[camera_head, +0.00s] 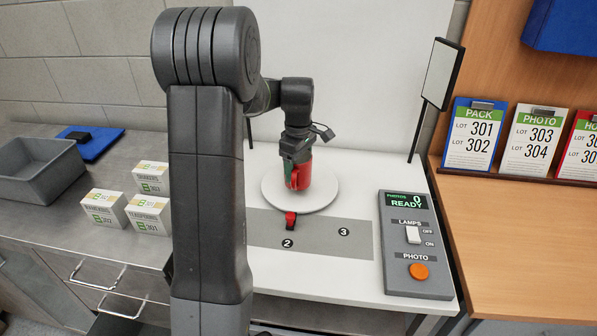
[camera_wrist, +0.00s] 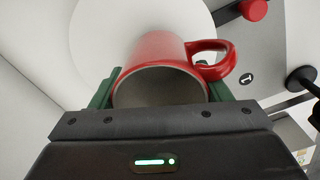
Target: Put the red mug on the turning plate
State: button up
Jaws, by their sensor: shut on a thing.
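My gripper (camera_head: 297,172) is shut on the red mug (camera_head: 304,177). In the wrist view its green fingers (camera_wrist: 160,88) press on both sides of the mug (camera_wrist: 160,50), whose open mouth faces the camera. The mug's handle points to the right there. The white round turning plate (camera_head: 323,200) lies under the mug; in the wrist view the plate (camera_wrist: 95,35) fills the area behind it. The mug is upright over the plate; I cannot tell whether its base touches it.
A red knob (camera_head: 291,218) sits at the plate's front edge. A grey strip (camera_head: 330,226) carries marks 2 and 3. A control box (camera_head: 415,245) reading READY stands right. White boxes (camera_head: 105,208) and a grey bin (camera_head: 40,170) are left.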

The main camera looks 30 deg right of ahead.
jog(key=shift+f, duration=1.25)
jog(key=shift+f, duration=0.15)
jog(key=o, duration=1.2)
jog(key=shift+c, duration=0.2)
notch_tip(320, 180, up, 12)
jog(key=shift+r+b, duration=0.2)
jog(key=shift+b, duration=0.1)
jog(key=shift+f, duration=0.1)
